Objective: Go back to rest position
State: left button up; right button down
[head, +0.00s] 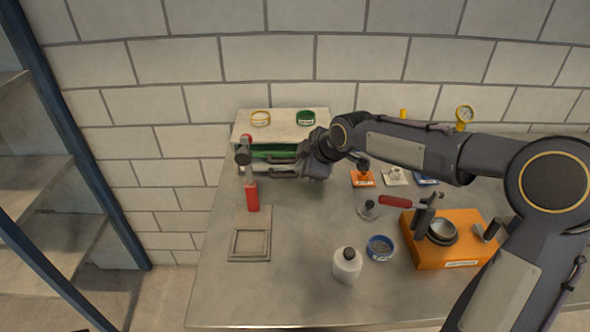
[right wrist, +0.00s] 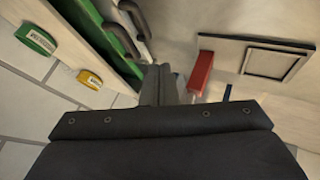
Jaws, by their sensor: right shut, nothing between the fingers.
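My right gripper (head: 284,168) is shut and empty. It reaches left over the back of the metal table, in front of the small drawer cabinet (head: 284,129). In the right wrist view its closed fingers (right wrist: 166,86) point toward the drawer handles and a red-handled tool. The tool's red handle (head: 252,196) lies just left of the gripper in the head view; the red part also shows in the right wrist view (right wrist: 201,72). I cannot tell whether the fingers touch anything. My left gripper is not in view.
A square frame plate (head: 249,246), white bottle (head: 347,265), blue round tin (head: 380,248) and orange fixture (head: 457,261) stand on the table. Yellow (head: 261,118) and green (head: 306,118) rings lie on the cabinet. A shelf rack stands at left.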

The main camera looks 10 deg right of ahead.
jog(key=s+d+r+m+h, duration=0.1)
jog(key=s+d+m, duration=0.25)
jog(key=s, duration=0.55)
jog(key=s+d+r+m+h, duration=0.15)
jog(key=s+m, duration=0.25)
jog(key=s, duration=0.5)
jog(key=s+f+m+g+y, duration=0.1)
jog(key=s+f+m, duration=0.4)
jog(key=s, duration=1.1)
jog(key=m+y, duration=0.1)
jog(key=m, duration=0.2)
jog(key=shift+s+m+y, duration=0.1)
jog(key=shift+m+y, duration=0.15)
